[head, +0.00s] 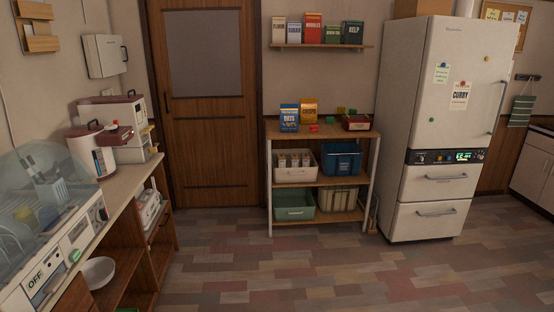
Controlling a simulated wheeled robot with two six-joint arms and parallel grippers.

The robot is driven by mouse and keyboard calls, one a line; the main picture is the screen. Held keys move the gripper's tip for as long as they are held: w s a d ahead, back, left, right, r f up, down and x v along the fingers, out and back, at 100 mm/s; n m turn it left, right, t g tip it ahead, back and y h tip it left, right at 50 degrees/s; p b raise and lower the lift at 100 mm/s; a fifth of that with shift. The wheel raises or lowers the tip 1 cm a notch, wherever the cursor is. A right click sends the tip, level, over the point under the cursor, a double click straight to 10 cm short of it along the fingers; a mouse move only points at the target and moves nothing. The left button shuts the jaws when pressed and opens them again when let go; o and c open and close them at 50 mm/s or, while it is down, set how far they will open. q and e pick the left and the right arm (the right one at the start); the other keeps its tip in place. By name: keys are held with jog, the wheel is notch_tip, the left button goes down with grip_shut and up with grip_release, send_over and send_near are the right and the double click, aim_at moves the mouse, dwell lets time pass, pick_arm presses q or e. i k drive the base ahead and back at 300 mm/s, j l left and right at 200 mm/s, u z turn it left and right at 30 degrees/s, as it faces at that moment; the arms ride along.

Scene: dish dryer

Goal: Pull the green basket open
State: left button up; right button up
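The green basket (294,206) sits at the left of the bottom shelf of a wooden shelf rack against the back wall, in the middle of the head view. It looks to be within the shelf, with its front facing me. Its inside is mostly in shadow under the shelf above. A light handle slot shows on its front. Neither of my grippers is in view, and nothing touches the basket.
The rack's top (345,130) holds boxes. A white basket (295,167), a blue basket (342,160) and a beige basket (338,198) share its shelves. A fridge (430,130) stands right, a counter with a dish dryer (50,215) left. The floor (300,262) before the rack is clear.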

aim_at(293, 203)
jog(key=i, duration=1.65)
